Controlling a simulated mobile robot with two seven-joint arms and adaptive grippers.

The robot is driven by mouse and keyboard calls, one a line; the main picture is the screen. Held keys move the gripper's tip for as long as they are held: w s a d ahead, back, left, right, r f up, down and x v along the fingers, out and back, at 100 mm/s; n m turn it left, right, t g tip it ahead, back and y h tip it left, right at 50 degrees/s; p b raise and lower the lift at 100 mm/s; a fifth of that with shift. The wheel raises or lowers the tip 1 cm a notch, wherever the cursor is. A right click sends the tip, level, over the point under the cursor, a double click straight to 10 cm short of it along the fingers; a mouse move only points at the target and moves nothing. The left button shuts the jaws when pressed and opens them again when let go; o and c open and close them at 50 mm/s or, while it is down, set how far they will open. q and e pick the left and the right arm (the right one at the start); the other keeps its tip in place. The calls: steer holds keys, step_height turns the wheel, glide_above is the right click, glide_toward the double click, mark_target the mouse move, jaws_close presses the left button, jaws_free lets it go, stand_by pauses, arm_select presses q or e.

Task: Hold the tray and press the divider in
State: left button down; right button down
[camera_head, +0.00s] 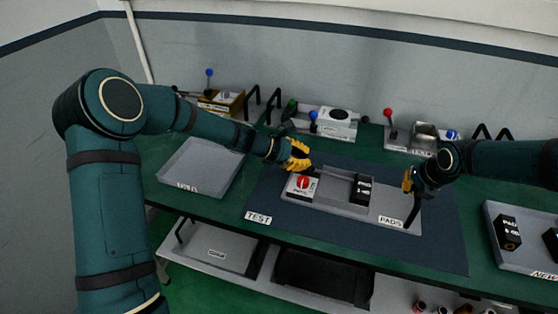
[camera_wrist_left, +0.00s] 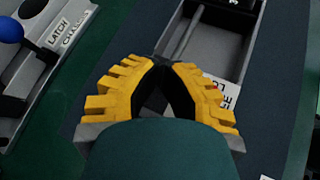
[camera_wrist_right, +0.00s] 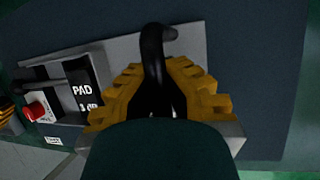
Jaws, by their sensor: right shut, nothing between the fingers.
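The grey tray (camera_head: 336,205) lies on a dark blue mat. It holds a white block with a red disc (camera_head: 302,184) at the left and a black PAD block (camera_head: 362,190) at the right. A thin grey bar (camera_wrist_left: 188,32) runs between them along the back; I cannot tell whether it is the divider. My left gripper (camera_head: 300,158) is just above the tray's back left part, fingertips close together in the left wrist view (camera_wrist_left: 164,64). A dark piece shows there; contact is unclear. My right gripper (camera_head: 410,182) is shut at the right, by a black curved handle (camera_wrist_right: 153,45).
An empty grey tray (camera_head: 200,165) is at left, and a tray with pads (camera_head: 527,265) is at right. Lever fixtures (camera_head: 335,120) line the back. The front of the mat (camera_head: 350,240) is clear.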

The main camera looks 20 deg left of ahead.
arm_select(q)
steer(key=shift+a, duration=0.15)
arm_select(e)
steer(key=shift+d, duration=0.1)
arm_select(q)
steer(key=shift+a+r, duration=0.15)
steer(key=shift+a, duration=0.05)
steer(key=v, duration=1.1)
steer(key=shift+s, duration=0.25)
steer(key=shift+a+r, duration=0.1)
arm_select(e)
steer(key=c, duration=1.1)
jaws_free()
steer(key=shift+o, duration=0.2)
steer(key=shift+r, duration=0.1)
